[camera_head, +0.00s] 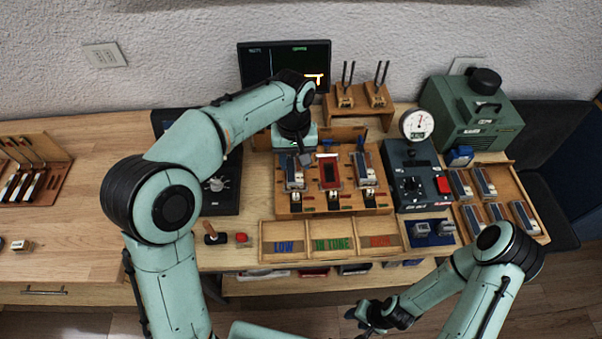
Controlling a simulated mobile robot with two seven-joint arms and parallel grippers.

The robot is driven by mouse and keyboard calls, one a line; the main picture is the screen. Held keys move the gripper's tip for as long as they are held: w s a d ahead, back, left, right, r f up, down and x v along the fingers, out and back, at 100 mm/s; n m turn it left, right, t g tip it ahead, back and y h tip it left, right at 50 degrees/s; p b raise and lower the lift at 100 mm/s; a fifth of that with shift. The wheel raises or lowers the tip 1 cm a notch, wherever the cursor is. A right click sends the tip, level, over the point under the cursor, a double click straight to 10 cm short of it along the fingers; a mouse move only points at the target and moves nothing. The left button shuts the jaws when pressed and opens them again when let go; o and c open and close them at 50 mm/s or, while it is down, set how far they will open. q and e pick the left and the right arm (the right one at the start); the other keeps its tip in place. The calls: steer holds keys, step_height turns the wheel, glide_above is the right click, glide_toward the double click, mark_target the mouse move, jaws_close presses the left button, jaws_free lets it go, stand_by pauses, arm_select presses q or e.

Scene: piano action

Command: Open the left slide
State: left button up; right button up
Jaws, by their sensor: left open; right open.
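A wooden fixture (333,203) stands mid-table with three upright units side by side. The left unit (294,178) is silver and blue and I take it for the left slide; its upper end is partly hidden by my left gripper. The middle unit (329,174) has a red face, and the right unit (364,171) is silver and blue. My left gripper (304,159) is open and points down over the top of the left unit; I cannot tell whether it touches. My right gripper (362,319) is open, low in front of the table, away from the fixture.
A tray (262,242) with labelled compartments lies before the fixture. A dark control box (411,175) with a gauge and red button stands to the right, beside a green machine (470,115). A monitor (258,62) stands behind. The table's left part (75,225) is largely clear.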

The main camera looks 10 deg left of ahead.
arm_select(q)
glide_above(296, 194)
steer(key=f, duration=0.5)
steer(key=shift+s+f+b, duration=0.2)
steer(key=shift+s+b, duration=0.05)
steer(key=shift+b, duration=0.1)
steer(key=f, duration=0.7)
steer(key=shift+w+f, duration=0.25)
steer(key=shift+f, duration=0.15)
arm_select(e)
steer(key=shift+s+f, duration=0.4)
steer(key=shift+s, duration=0.25)
steer(key=shift+s+f, duration=0.4)
steer(key=shift+s, duration=0.2)
